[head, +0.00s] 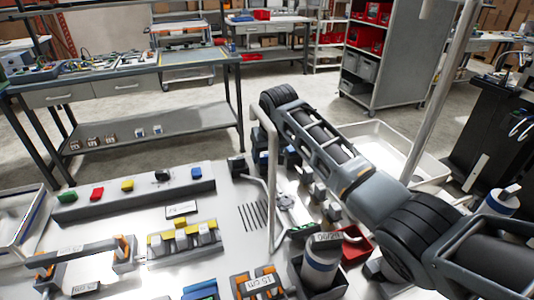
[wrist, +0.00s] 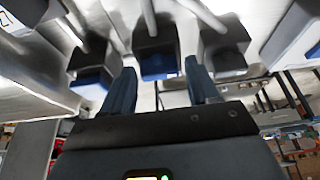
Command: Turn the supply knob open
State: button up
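In the wrist view my gripper (wrist: 159,68) is open, with its two dark blue fingers spread apart. A dark block with a blue end (wrist: 158,63) shows in the gap between the fingertips; I cannot tell whether they touch it. Similar dark blocks stand to the left (wrist: 92,70) and right (wrist: 225,50). I cannot tell which part is the supply knob, and no knob position can be read. In the head view my arm covers part of this row, and my gripper cannot be made out; small grey and dark fittings (head: 308,175) show beside the arm.
A rail (head: 135,203) with several coloured blocks stands on the pale worktop (head: 215,178). A thin bent pipe (head: 272,165) rises close to my arm. A labelled cylinder (head: 321,262) and a red bin (head: 355,247) stand near the front. A white tray (head: 385,140) lies behind my arm.

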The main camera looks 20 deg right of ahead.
jog(key=c, duration=0.8)
jog(key=shift+c, duration=0.2)
jog(key=shift+n, duration=0.4)
jog(key=n+y, duration=0.1)
jog(key=n, duration=0.2)
jog(key=shift+d+n+y, duration=0.15)
jog(key=shift+n+y, duration=0.25)
jog(key=n+g+y+b, duration=0.1)
jog(key=n+b, duration=0.1)
jog(key=n, duration=0.2)
jog(key=shift+w+d+f+b, duration=0.1)
jog(key=shift+w+b, duration=0.05)
jog(key=shift+b, duration=0.25)
jog(key=n+b, duration=0.2)
jog(key=n+g+y+b, duration=0.1)
jog(key=n+b, duration=0.1)
jog(key=n, duration=0.1)
jog(key=shift+w+f+g, duration=0.1)
jog(key=shift+g, duration=0.2)
jog(key=n+b, duration=0.2)
jog(key=n+g+b, duration=0.1)
jog(key=n+b, duration=0.1)
jog(key=b, duration=0.1)
jog(key=shift+w+g+y, duration=0.1)
jog(key=shift+g+y, duration=0.2)
jog(key=shift+y, duration=0.1)
jog(key=shift+r, duration=0.2)
jog(key=shift+n, duration=0.3)
